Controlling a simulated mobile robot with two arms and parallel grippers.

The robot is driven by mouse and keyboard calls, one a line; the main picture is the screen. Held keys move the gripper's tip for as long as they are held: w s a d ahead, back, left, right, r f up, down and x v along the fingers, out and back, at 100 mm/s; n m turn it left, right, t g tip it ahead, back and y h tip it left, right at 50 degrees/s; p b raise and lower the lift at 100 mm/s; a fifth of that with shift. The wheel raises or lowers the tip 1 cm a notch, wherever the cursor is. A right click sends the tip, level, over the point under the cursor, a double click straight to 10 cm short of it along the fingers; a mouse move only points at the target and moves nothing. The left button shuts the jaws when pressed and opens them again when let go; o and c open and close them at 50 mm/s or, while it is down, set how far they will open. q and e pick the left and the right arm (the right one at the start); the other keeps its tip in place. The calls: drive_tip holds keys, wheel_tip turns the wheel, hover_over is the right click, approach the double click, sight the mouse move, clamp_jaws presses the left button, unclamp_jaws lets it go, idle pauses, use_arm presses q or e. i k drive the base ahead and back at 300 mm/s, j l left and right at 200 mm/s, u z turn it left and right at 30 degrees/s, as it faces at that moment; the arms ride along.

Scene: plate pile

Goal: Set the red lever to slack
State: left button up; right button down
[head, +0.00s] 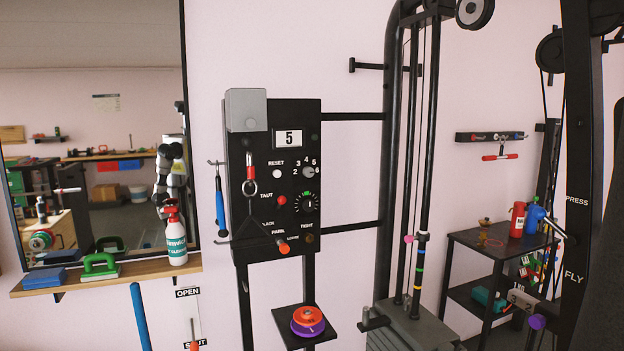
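A black control panel (284,110) stands in the middle of the view. A red round knob (281,200) on it appears to be the end of the red lever; it sits right beside the word TAUT. A label reading LACK, its first letter hidden, is lower down, with PARK below it. An orange-red handle (283,248) sticks out just under PARK. Neither of my grippers is in view.
A blue-handled tool (219,208) hangs left of the panel. A small shelf (322,325) below holds orange and purple discs. A wooden shelf (150,269) at left carries a spray bottle (176,240). A black cable-machine frame (394,160) stands to the right.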

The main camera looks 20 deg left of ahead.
sight(282, 200)
drive_tip(key=i+j, duration=0.6)
drive_tip(key=j, duration=0.25)
drive_tip(key=i+j+z, duration=0.1)
drive_tip(key=i+j, duration=0.45)
drive_tip(key=j, duration=0.3)
drive_tip(key=i+j+z, duration=0.1)
drive_tip(key=i+j, duration=0.2)
drive_tip(key=j, duration=0.15)
